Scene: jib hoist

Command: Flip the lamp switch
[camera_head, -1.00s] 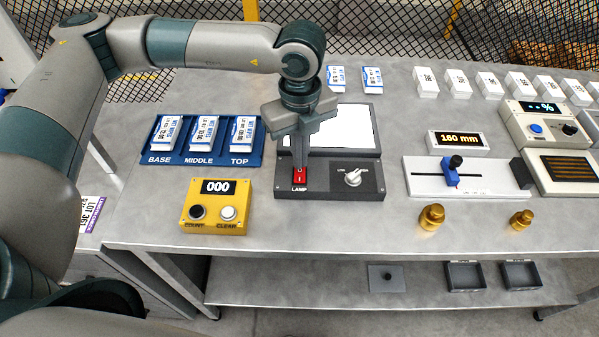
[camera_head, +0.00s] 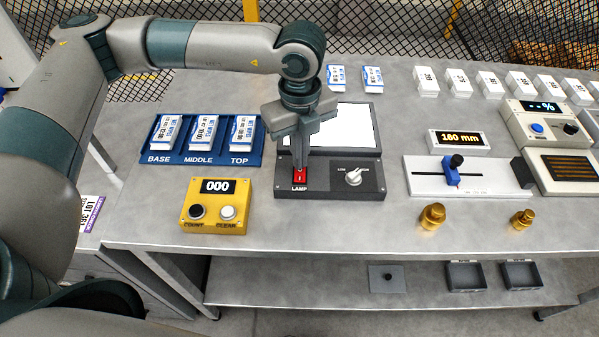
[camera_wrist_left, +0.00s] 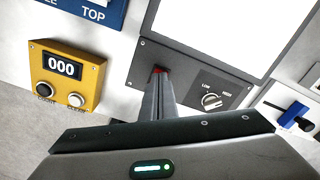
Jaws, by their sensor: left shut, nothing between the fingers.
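The red lamp switch (camera_head: 299,175) sits on the front panel of a dark grey lamp box (camera_head: 325,190), above the word LAMP. A bright white panel (camera_head: 345,128) lies behind it on the same box. My left gripper (camera_head: 300,165) is shut and empty, pointing down at the switch, with its tips at the switch's upper part. In the left wrist view the fingers (camera_wrist_left: 158,80) cover most of the switch; only a bit of red (camera_wrist_left: 159,70) shows at their tips. I cannot tell whether they touch it. My right gripper is not in view.
A LOW/HIGH knob (camera_head: 353,177) is right of the switch. A yellow counter box (camera_head: 215,222) reading 000 stands at the left front. A blue rack (camera_head: 163,158) with labelled boxes is behind it. A slider unit (camera_head: 420,187) stands to the right, with two brass weights (camera_head: 431,217) in front.

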